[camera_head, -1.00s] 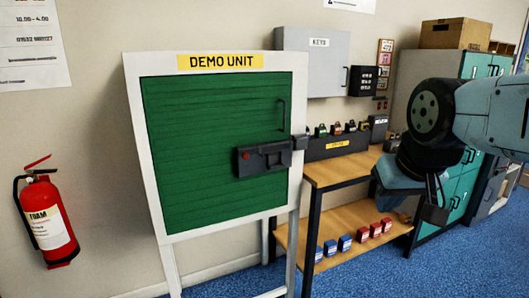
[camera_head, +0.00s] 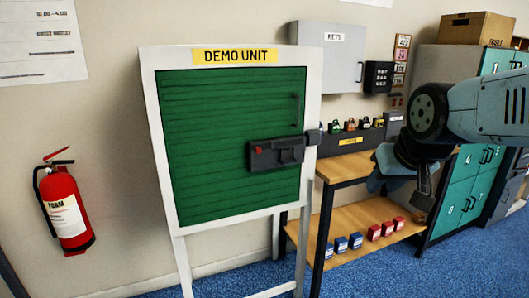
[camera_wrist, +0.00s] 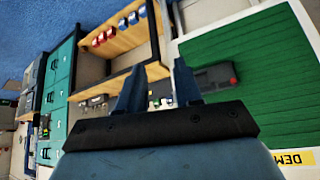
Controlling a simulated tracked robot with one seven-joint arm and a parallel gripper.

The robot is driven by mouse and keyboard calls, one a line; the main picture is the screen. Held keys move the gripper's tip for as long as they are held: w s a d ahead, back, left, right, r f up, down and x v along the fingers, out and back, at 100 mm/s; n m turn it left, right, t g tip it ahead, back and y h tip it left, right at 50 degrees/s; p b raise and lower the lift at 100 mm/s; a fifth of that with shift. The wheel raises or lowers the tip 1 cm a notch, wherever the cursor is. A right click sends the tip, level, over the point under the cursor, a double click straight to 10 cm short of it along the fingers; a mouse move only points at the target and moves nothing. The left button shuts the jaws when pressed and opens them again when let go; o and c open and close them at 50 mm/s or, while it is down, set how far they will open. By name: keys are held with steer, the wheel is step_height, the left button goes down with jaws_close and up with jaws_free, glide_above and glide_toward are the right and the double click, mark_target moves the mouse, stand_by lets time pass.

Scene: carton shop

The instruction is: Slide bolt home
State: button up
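The bolt (camera_head: 276,153) is a dark grey unit with a red spot at its left end, mounted on the green door (camera_head: 228,190) of the demo unit. A small dark keeper (camera_head: 313,137) sits on the white frame just right of it. Whether the bolt's bar reaches into the keeper is too small to tell. In the head view my gripper (camera_head: 422,190) hangs right of the demo unit, clear of the bolt.
A wooden bench (camera_head: 345,168) with several padlocks on a dark rack stands right of the unit, with red and blue boxes on its lower shelf. Teal lockers (camera_head: 478,180) stand behind my arm. A fire extinguisher (camera_head: 66,208) is at the left. The blue floor in front is partly clear.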

steer(key=o, duration=0.3)
steer(key=w+a+f+t, duration=0.1)
steer(key=w+a, duration=0.1)
steer(key=w, duration=0.3)
steer(key=w+a+t+y, duration=0.1)
steer(key=w, duration=0.5)
steer(key=shift+w+a+f+n+t, duration=0.3)
steer(key=shift+a+f+n+t, duration=0.05)
steer(key=shift+f+n+t, duration=0.05)
steer(key=n+t+y, duration=0.3)
steer(key=t+y, duration=0.3)
steer(key=t, duration=0.1)
glide_toward(259, 151)
steer(key=x, duration=0.9)
steer(key=shift+w, duration=0.1)
steer(key=shift+c, duration=0.2)
steer(key=shift+f, duration=0.1)
jaws_close()
